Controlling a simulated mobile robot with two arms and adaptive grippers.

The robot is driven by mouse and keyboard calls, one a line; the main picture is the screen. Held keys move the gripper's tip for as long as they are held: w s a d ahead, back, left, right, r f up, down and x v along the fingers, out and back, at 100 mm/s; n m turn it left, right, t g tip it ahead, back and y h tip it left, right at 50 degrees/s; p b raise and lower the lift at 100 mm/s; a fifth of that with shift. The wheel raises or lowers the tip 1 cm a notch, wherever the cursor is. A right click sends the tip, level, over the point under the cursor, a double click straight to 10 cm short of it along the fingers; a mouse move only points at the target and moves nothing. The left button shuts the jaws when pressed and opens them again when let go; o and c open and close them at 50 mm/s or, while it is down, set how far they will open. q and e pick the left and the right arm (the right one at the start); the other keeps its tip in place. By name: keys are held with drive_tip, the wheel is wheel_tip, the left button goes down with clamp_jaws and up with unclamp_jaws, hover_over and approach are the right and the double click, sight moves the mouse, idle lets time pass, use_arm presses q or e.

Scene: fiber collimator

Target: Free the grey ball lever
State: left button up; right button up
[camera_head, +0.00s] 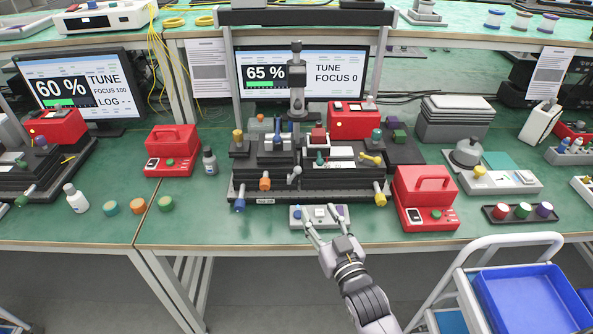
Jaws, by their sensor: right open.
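A small grey ball lever (294,172) stands at the front of the black optical stage (310,195), between an orange knob and the stage's right part. It leans slightly; whether it is locked cannot be told. My right gripper (320,219) is open and empty. It is in front of the stage, below and right of the lever and apart from it, with its fingers over a small grey button box (344,211). The fingers partly cover that box. My left gripper is not in view.
A red case (425,195) stands close to the right of the stage, and another red case (172,150) stands to its left. A blue tray cart (525,300) is at the lower right. A monitor (340,75) behind reads 65 % and FOCUS 0.

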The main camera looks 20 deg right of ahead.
sight(298, 173)
drive_tip(key=w, duration=1.1)
drive_tip(key=w+p, duration=0.1)
drive_tip(key=w, duration=0.5)
drive_tip(key=shift+a, duration=0.3)
drive_tip(key=shift+c, duration=0.2)
